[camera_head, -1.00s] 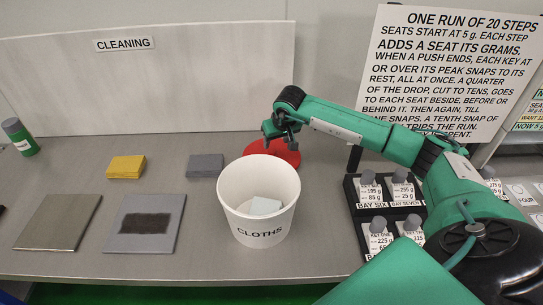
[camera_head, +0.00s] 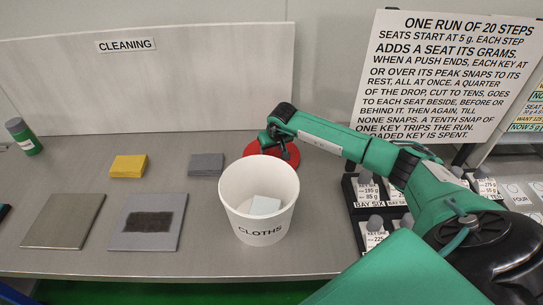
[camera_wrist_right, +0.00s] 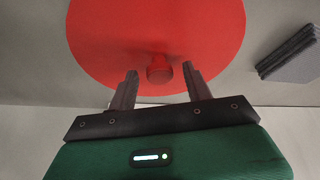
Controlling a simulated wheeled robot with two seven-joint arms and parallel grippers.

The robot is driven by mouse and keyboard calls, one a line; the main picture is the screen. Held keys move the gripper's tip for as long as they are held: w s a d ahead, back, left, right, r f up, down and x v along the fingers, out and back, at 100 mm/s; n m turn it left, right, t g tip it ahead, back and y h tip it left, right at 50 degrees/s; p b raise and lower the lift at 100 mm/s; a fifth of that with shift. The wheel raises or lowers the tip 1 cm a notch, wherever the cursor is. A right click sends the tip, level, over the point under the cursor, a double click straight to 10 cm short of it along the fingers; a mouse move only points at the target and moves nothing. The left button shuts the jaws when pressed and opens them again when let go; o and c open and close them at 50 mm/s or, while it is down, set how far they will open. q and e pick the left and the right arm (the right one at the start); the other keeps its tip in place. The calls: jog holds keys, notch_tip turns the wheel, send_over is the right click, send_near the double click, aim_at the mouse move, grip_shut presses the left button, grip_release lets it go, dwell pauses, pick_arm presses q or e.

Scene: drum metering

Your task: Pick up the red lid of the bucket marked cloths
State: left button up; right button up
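The red lid (camera_head: 254,150) lies flat on the grey table just behind the white bucket marked CLOTHS (camera_head: 259,213). The bucket is open and upright, with a pale folded cloth (camera_head: 265,205) inside. My right gripper (camera_head: 284,157) is over the lid and hides part of it. In the right wrist view the lid (camera_wrist_right: 110,40) is a large red disc with a round red knob (camera_wrist_right: 158,70). My right gripper's fingers (camera_wrist_right: 160,72) are open, with their tips on either side of the knob and gaps between. My left gripper is not in view.
A yellow cloth stack (camera_head: 128,167) and a grey stack (camera_head: 206,164) lie left of the lid. Nearer are a plain plate (camera_head: 62,221) and a plate with a dark patch (camera_head: 170,240). Black racks of grey-knobbed keys (camera_head: 367,190) stand right of the bucket. A CLEANING board (camera_head: 150,90) stands behind.

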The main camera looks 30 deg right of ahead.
grip_shut()
